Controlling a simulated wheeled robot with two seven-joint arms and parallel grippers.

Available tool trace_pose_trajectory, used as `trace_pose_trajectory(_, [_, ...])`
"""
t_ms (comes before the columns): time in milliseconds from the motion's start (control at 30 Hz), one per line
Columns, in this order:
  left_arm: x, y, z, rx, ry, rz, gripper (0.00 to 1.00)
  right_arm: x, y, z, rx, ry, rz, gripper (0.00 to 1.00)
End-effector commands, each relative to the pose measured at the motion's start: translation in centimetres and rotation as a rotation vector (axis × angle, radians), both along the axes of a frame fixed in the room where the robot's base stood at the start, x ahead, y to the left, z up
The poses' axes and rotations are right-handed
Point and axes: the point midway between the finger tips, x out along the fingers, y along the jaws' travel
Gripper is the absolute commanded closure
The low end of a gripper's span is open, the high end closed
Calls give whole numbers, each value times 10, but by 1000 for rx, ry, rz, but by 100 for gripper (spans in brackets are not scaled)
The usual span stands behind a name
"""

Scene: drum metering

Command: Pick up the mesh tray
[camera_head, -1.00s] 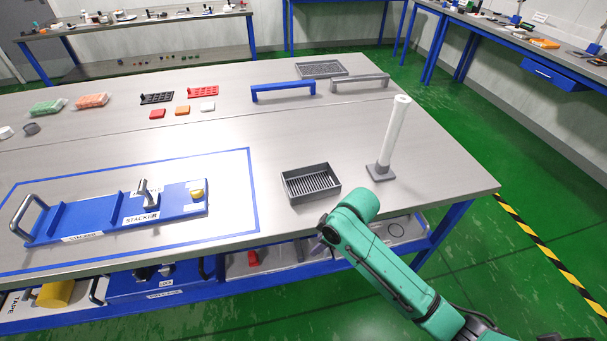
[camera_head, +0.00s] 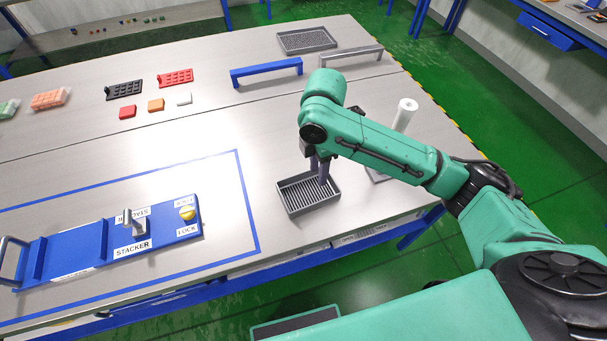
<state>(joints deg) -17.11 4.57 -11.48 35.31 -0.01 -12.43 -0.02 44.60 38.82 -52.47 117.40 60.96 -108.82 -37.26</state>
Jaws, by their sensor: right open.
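A dark grey rectangular tray with a slatted, grid-like floor (camera_head: 293,203) stands near the front edge of the table. Another grey tray with a fine mesh-like floor (camera_head: 306,40) lies at the back of the table. My right gripper (camera_head: 323,182) points down at the right part of the front tray. It is open, and its dark fingers partly cover that tray's far right wall. I cannot tell whether the fingers touch the tray. My left gripper is not in view.
A white upright post (camera_head: 405,115) stands right of the front tray, partly behind my right arm. A blue stacker fixture (camera_head: 100,245) lies at the left. A blue handle bar (camera_head: 266,72) and a grey one (camera_head: 345,57) stand behind. The table between is clear.

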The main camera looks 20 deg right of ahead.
Motion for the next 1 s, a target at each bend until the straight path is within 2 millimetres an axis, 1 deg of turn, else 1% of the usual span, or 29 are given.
trace_pose_trajectory(200, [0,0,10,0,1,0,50,-3,0,-54,0,8,-3,59])
trace_pose_trajectory(300, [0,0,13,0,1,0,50,-2,0,-76,0,4,-4,59])
trace_pose_trajectory(467, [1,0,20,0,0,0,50,-3,2,-95,1,4,-3,59])
trace_pose_trajectory(567, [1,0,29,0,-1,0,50,-5,4,-114,0,6,-4,59])
trace_pose_trajectory(600, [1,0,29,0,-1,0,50,-5,4,-123,0,4,-4,59])
trace_pose_trajectory(633, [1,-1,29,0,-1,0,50,-5,4,-129,1,3,-4,59])
trace_pose_trajectory(733, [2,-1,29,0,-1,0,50,-5,4,-139,1,0,-2,59])
trace_pose_trajectory(900, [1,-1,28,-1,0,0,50,-4,4,-140,1,-1,-2,59])
trace_pose_trajectory(933, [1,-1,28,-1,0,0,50,-4,4,-140,1,-1,-2,66])
trace_pose_trajectory(967, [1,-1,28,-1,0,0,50,-4,4,-140,1,-1,-2,78])
trace_pose_trajectory(1000, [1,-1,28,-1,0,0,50,-4,4,-140,1,-1,-2,93])
